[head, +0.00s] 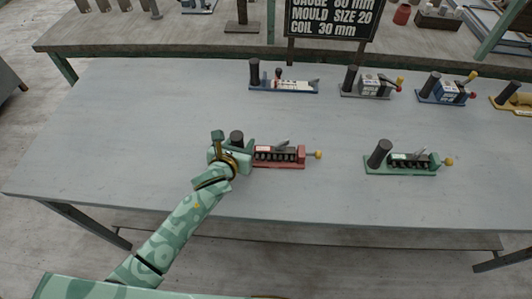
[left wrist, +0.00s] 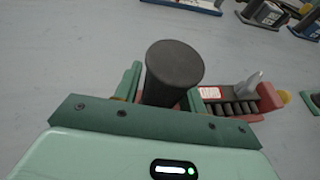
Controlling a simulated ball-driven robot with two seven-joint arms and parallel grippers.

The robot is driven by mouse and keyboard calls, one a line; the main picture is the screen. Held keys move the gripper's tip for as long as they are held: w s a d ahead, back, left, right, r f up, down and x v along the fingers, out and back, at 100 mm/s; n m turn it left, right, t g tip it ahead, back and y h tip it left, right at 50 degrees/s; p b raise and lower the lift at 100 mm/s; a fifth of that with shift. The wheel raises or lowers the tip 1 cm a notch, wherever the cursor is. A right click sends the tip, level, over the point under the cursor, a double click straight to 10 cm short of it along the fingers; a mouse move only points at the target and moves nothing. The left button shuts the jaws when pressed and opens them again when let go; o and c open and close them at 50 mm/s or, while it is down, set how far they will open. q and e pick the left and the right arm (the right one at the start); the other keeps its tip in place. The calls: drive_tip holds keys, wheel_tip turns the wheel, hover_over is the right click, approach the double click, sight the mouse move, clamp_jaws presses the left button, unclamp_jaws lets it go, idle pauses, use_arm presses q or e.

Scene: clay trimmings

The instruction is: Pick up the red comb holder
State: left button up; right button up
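The red comb holder (head: 280,158) lies on the grey table, with a black upright handle (head: 237,136) at its left end, a dark toothed row and a yellow knob at its right end. My left gripper (head: 232,147) is at that handle, one finger on each side of it. In the left wrist view the dark round handle top (left wrist: 175,63) stands between the green fingers (left wrist: 162,92). A small gap seems to show beside the left finger, so the gripper looks open around the handle. The holder's base near the handle is partly hidden by the gripper. My right gripper is not in view.
A green holder (head: 400,170) stands to the right. Blue (head: 284,90), grey (head: 366,95), another blue (head: 441,99) and yellow holders (head: 513,106) stand along the back. A black sign (head: 331,18) rises behind. The table's left part is clear.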

sight(235, 140)
use_arm(q)
clamp_jaws()
drive_tip(key=shift+r, duration=0.1)
drive_tip(key=shift+w+r, duration=0.1)
drive_tip(key=shift+r, duration=0.1)
drive_tip(key=r+p, duration=0.3)
drive_tip(key=r, duration=0.1)
drive_tip(key=shift+s, duration=0.35)
drive_tip(key=s+r, duration=0.1)
drive_tip(key=s+r+p, duration=0.2)
drive_tip(key=r, duration=0.1)
drive_tip(key=shift+d, duration=0.35)
drive_tip(key=s+d+r+p, duration=0.2)
drive_tip(key=s+r+p, duration=0.15)
drive_tip(key=s, duration=0.65)
drive_tip(key=shift+w+a+f+b, duration=0.4)
drive_tip(key=shift+w+f+b, duration=0.7)
drive_tip(key=shift+w+f, duration=0.7)
drive_tip(key=shift+w+a+f+b, duration=0.35)
drive_tip(key=shift+w+f+b, duration=0.75)
drive_tip(key=shift+w+f, duration=0.75)
drive_tip(key=shift+w+a+f+b, duration=0.4)
drive_tip(key=shift+w+f+b, duration=0.85)
drive_tip(key=shift+w, duration=1)
